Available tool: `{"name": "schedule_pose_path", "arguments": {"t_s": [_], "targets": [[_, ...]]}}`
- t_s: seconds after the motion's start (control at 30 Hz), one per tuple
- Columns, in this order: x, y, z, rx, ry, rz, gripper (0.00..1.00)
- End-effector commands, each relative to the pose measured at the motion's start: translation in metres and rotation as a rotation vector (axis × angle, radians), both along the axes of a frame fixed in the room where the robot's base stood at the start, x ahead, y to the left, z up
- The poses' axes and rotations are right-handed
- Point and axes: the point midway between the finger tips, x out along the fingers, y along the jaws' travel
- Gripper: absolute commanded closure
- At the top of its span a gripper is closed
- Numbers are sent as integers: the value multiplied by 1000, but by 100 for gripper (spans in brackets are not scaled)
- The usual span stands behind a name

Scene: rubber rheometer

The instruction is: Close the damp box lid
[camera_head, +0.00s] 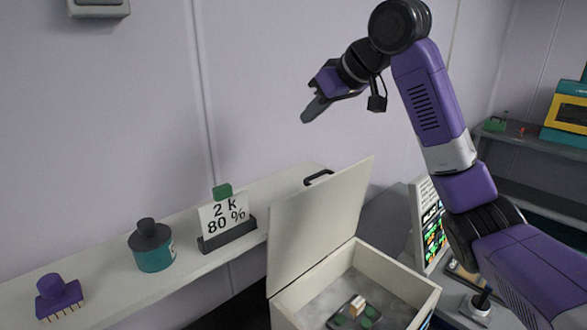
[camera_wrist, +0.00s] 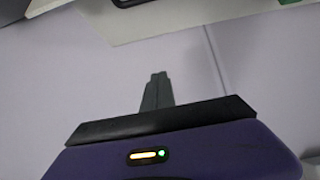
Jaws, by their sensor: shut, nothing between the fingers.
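The damp box (camera_head: 400,284) is a cream box standing open at the lower middle of the head view. Its lid (camera_head: 318,222) stands up, tilted, along the box's back left side. A dark handle (camera_head: 318,177) shows at the lid's top edge. Inside the box lies a dark tray with green pieces (camera_head: 359,313) and a pale block. My gripper (camera_head: 306,117) is shut and empty, above the lid and apart from it, near the wall. In the wrist view my shut fingers (camera_wrist: 157,88) point toward the wall.
A shelf (camera_head: 184,240) along the wall holds a purple brush (camera_head: 58,297), a teal jar (camera_head: 153,249) and a "2 k 80 %" sign (camera_head: 226,218). Right of the box are a lit display panel (camera_head: 430,225) and a dark knob (camera_head: 481,301). A teal and yellow device (camera_head: 568,112) sits on the right shelf.

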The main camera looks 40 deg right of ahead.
Motion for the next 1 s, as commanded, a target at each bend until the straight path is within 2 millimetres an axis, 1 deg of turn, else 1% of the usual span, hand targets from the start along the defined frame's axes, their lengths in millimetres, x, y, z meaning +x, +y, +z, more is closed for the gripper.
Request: {"name": "schedule_pose_path", "arguments": {"t_s": [0.03, 0.1, 0.2, 0.27, 0.37, 0.47, 0.87, 1.0], "targets": [[-8, -1, -11, 9, 54, 0, 100], [-18, -1, -21, 15, 115, 1, 100], [-28, -1, -29, 14, 166, -2, 100], [-29, -1, -32, 15, 178, -5, 100], [-25, -1, -39, 15, 183, -9, 100], [-17, -1, -49, 18, 183, -10, 100], [29, 0, -110, 17, 181, -9, 100], [10, -2, -116, 15, 176, -11, 100]]}}
